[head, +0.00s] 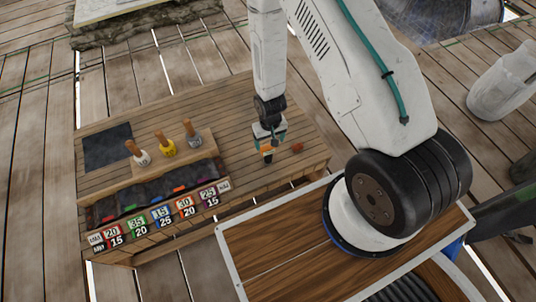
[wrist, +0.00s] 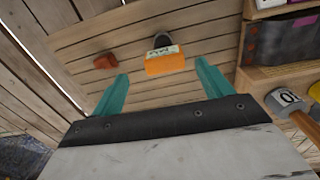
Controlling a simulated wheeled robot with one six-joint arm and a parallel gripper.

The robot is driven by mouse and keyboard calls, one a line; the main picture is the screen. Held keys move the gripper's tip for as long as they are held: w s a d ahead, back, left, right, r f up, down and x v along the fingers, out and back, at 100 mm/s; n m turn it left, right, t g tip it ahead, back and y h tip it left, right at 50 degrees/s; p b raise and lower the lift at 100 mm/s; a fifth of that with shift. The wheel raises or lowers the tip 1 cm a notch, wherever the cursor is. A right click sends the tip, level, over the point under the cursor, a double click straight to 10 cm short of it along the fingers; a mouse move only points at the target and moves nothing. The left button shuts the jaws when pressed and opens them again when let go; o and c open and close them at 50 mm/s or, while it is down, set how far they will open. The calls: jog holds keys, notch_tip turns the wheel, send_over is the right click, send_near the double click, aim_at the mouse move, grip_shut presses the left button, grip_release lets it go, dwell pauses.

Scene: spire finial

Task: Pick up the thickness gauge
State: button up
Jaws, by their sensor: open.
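The thickness gauge, which I take to be the small orange block with a pale marked face and a dark rounded end, stands on the wooden bench. It shows in the wrist view (wrist: 165,65), and partly behind my gripper in the head view (head: 267,155). My gripper (head: 269,143) is over the right part of the bench, close above the gauge. Its two teal fingers in the wrist view (wrist: 162,78) are apart and empty. The gauge appears just beyond the fingertips, between them and nearer the right finger. I cannot tell the remaining height.
A small red piece (head: 297,147) lies right of the gauge on the bench (head: 225,110). Wood-handled stamps, white (head: 142,158), yellow (head: 168,149) and grey (head: 193,139), stand on a rack to the left. A dark bin with numbered coloured tags (head: 160,215) runs along the front.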

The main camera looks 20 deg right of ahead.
aim_at(268, 147)
jog(key=f, duration=0.7)
jog(key=shift+w+a, duration=0.25)
jog(key=shift+a, duration=0.05)
jog(key=shift+c, duration=0.4)
jog(key=c, duration=1.1)
